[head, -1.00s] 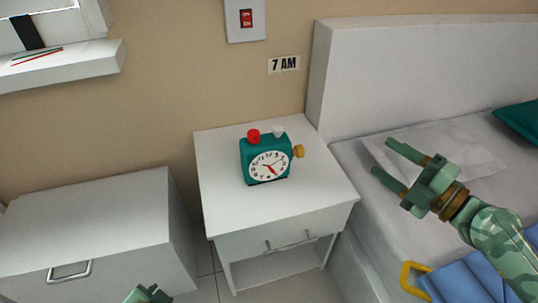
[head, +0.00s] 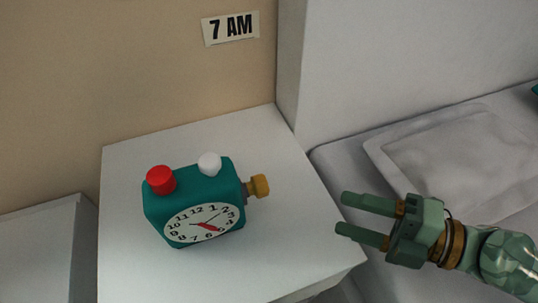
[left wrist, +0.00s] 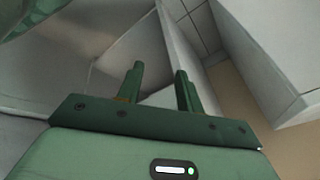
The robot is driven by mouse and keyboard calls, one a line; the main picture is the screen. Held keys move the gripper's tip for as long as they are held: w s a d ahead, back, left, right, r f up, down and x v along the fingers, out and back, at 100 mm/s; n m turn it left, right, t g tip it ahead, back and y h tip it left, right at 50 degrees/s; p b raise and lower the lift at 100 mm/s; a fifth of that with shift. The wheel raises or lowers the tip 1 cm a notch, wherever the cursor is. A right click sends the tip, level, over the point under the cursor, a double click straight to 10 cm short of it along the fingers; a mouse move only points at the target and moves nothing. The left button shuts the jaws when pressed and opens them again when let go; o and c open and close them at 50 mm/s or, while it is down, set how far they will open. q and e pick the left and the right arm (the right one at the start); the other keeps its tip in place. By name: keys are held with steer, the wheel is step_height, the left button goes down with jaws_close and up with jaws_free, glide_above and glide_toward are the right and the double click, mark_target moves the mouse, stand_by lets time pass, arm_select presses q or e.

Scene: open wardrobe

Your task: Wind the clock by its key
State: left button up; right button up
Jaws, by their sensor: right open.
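The teal alarm clock (head: 195,200) stands on the white nightstand in the head view, its white dial facing me. A red button (head: 160,180) and a white button (head: 209,164) sit on its top. The yellow-brown key (head: 259,186) sticks out of its right side. My right gripper (head: 343,214) is open and empty, to the right of the key and apart from it, its fingers pointing left. My left gripper (left wrist: 158,82) shows only in the left wrist view, with its two fingers apart and nothing between them.
The nightstand top (head: 130,275) is otherwise clear. A bed with a pillow (head: 455,150) and a tall white headboard (head: 400,60) stands at the right. A "7 AM" sign (head: 230,28) is on the wall. A white cabinet (head: 40,250) stands at the left.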

steer(key=shift+w, duration=0.25)
steer(key=shift+w+a, duration=0.15)
steer(key=p, duration=0.5)
glide_toward(260, 187)
steer(key=shift+w+a+f, duration=0.25)
steer(key=shift+w+a, duration=0.3)
steer(key=shift+a, duration=0.05)
steer(key=shift+w+a+f, duration=0.2)
steer(key=shift+w+a, duration=0.35)
steer(key=x, duration=0.6)
steer(key=shift+a+f, duration=0.1)
steer(key=shift+f, duration=0.35)
steer(key=shift+w+a+f, duration=0.15)
steer(key=shift+w+a, duration=0.15)
steer(key=shift+a, duration=0.2)
arm_select(q)
steer(key=s+a+f+m+g+y, duration=0.1)
steer(key=s+a+g+y, duration=0.1)
steer(key=s+a, duration=0.5)
steer(key=shift+f+m+g+y, duration=0.3)
steer(key=shift+f+g+y, duration=0.1)
steer(key=shift+g, duration=0.3)
steer(key=shift+a, duration=0.1)
steer(key=shift+p, duration=0.3)
arm_select(e)
steer(key=c, duration=1)
